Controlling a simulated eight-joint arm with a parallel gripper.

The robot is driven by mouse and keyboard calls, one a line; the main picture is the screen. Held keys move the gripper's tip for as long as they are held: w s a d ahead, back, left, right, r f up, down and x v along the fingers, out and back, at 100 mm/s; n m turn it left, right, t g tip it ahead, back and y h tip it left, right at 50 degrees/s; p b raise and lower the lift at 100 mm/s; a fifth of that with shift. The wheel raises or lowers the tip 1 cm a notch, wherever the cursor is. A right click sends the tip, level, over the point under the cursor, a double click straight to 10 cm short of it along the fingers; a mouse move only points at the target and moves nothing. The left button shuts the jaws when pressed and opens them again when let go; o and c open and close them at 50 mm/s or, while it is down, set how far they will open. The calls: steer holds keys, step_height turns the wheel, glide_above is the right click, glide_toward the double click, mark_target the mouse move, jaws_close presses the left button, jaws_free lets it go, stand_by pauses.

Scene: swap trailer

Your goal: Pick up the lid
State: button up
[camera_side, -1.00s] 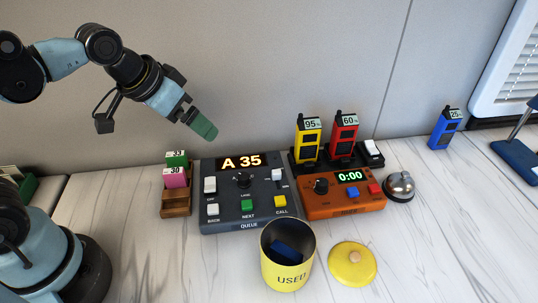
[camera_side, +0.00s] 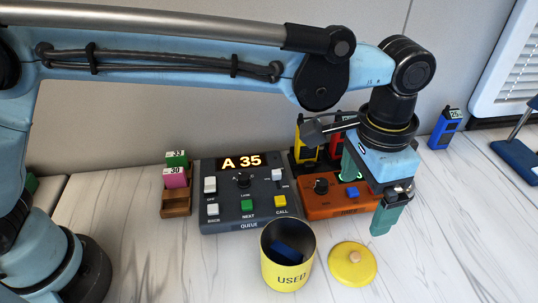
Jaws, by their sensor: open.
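The yellow round lid (camera_side: 341,270) lies flat on the table, with a pale wooden knob (camera_side: 354,257) on top. My gripper (camera_side: 368,198) is open and empty, with green fingers pointing down. It is above and behind the lid in the picture, over the right part of the orange timer box. It is apart from the lid. The yellow can marked USED (camera_side: 287,275) stands without a cover just left of the lid, with a dark blue piece (camera_side: 287,250) inside.
A grey queue console (camera_side: 228,219) stands behind the can. The orange timer box (camera_side: 318,207) and the yellow (camera_side: 305,150) and red radios are partly hidden by my arm. A wooden ticket holder (camera_side: 176,206) stands left. A blue radio (camera_side: 444,132) stands back right. The right front table is clear.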

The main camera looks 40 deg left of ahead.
steer(key=s+d+f, duration=0.1)
steer(key=d, duration=0.1)
glide_above(356, 255)
steer(key=shift+m, duration=0.3)
steer(key=f, duration=0.7)
steer(key=shift+w+f, duration=0.1)
steer(key=shift+w, duration=0.15)
steer(key=shift+s+f, duration=0.15)
steer(key=shift+f, duration=1.2)
steer(key=shift+s+f, duration=0.1)
steer(key=shift+f, duration=1.2)
steer(key=shift+c, duration=0.2)
steer(key=c, duration=1)
